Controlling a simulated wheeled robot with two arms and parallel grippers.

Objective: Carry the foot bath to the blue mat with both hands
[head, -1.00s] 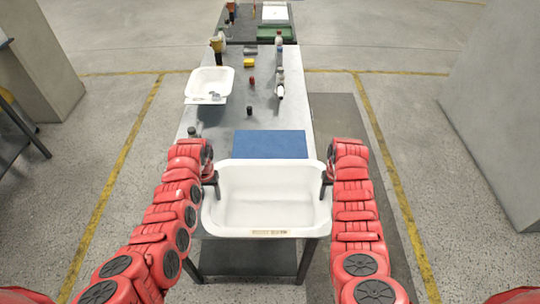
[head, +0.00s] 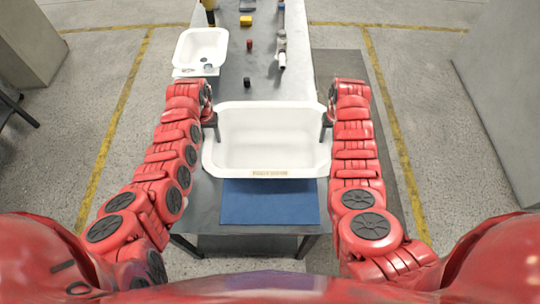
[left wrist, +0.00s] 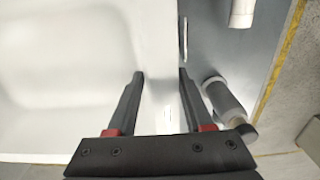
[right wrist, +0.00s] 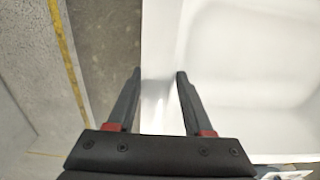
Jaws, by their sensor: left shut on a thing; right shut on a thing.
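The foot bath (head: 268,140) is a white, roughly rectangular basin, held level over the table in the middle of the head view. The blue mat (head: 268,205) shows on the near side of the bath; the bath hides any part behind it. Whether the bath touches the table or mat I cannot tell. My left gripper (head: 212,124) is shut on the left rim; the rim (left wrist: 158,100) lies between its fingers in the left wrist view. My right gripper (head: 327,124) is shut on the right rim, also seen between the fingers in the right wrist view (right wrist: 160,95).
The grey table (head: 235,85) runs away from me. A smaller white basin (head: 201,48) stands at its far left edge.

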